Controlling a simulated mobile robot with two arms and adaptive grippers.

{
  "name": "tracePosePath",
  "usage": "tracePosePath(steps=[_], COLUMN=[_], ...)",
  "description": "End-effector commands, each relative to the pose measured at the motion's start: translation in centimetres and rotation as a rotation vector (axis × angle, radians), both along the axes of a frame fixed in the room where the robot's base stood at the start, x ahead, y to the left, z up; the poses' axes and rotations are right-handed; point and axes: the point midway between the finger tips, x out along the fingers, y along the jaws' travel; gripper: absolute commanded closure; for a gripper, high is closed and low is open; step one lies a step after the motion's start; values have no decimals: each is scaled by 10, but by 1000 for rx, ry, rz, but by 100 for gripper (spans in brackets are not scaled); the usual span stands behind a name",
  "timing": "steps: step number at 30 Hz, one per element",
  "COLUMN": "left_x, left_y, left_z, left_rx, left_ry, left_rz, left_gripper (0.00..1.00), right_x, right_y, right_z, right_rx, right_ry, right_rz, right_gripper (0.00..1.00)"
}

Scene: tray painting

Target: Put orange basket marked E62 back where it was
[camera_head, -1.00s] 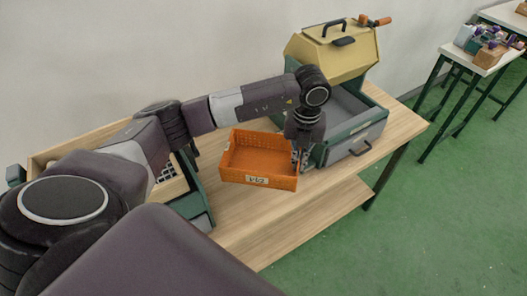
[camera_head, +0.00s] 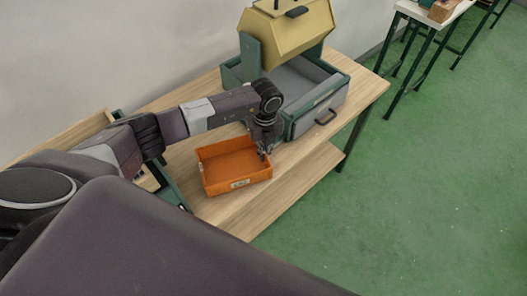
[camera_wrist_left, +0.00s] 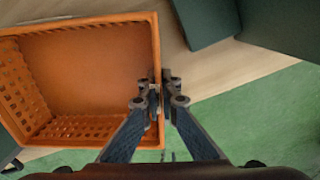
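The orange basket (camera_head: 213,184) is at the front of the wooden bench, with a small white label on its front wall, too small to read surely. It also shows in the left wrist view (camera_wrist_left: 90,27), empty and open at the top. My left gripper (camera_head: 264,153) points down at the basket's right wall. In the left wrist view its fingers (camera_wrist_left: 160,88) are closed together on either side of that wall and pinch it. I cannot tell whether the basket rests on the bench or hangs slightly above it. My right gripper is out of view.
A green and grey machine with a yellow raised hood (camera_head: 287,40) stands close right of the basket. Another green-edged box is partly hidden behind my arm at left. The wooden bench (camera_head: 228,213) has bare room before the basket. Green floor lies beyond its edge.

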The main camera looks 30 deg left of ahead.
Motion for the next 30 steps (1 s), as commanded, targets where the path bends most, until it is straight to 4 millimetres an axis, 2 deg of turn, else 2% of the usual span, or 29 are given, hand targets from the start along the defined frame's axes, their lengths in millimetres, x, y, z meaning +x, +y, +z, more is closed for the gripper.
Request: tracePosePath(steps=[12,15,18,26,30], left_x=[0,0,0,0,1], left_y=[0,0,0,0,0], left_z=[-8,-6,-6,-5,3], left_rx=[0,0,0,0,-1], left_ry=[0,0,0,0,-4], left_rz=[-2,-2,-2,-2,-1], left_gripper=[100,87,78,78,78], right_x=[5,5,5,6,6], right_y=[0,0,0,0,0], right_z=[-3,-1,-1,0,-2], right_rx=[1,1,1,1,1], right_ry=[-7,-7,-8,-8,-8], right_rz=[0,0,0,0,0], right_gripper=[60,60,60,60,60])
